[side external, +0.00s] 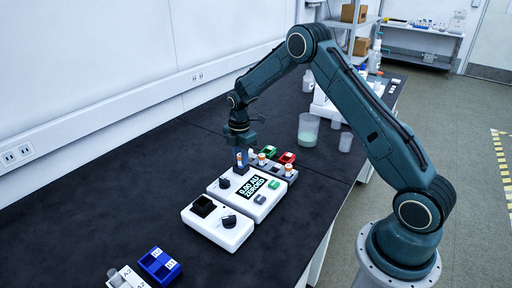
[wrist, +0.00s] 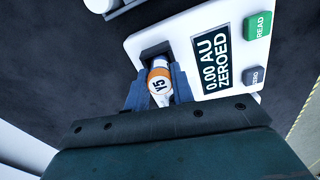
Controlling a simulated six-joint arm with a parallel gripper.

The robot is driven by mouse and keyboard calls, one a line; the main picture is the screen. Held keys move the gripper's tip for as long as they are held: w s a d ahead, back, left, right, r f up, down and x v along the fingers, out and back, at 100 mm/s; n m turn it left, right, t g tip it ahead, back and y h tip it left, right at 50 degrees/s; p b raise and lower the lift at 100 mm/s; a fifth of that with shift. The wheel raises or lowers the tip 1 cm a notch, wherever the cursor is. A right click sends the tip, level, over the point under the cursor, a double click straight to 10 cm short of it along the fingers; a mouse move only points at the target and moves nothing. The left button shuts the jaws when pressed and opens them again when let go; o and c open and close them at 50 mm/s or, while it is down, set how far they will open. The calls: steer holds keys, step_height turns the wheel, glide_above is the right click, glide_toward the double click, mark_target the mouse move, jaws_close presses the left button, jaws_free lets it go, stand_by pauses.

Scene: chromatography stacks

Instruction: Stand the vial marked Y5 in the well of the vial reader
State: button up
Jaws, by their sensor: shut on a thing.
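My gripper (wrist: 160,90) is shut on a vial (wrist: 160,83) with an orange and white cap; its mark looks like Y5. The white vial reader (side external: 262,189) has a display reading "0.00 AU ZEROED" and a dark square well (wrist: 155,51). In the wrist view the held vial lies against the well's opening, between the two fingers. In the side view my gripper (side external: 241,152) points down right over the well end of the reader. The vial's lower end is hidden, so I cannot tell how far it is inside the well.
A grey rack (side external: 278,172) with orange-capped vials stands just behind the reader, near red (side external: 288,157) and green (side external: 269,150) blocks. A second white device (side external: 222,235) with a black holder and knob stands in front. A blue rack (side external: 160,265) is nearer. The bench's left is clear.

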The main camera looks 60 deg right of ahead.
steer(key=o, duration=1)
steer(key=shift+o, duration=0.2)
steer(key=shift+r, duration=3.95)
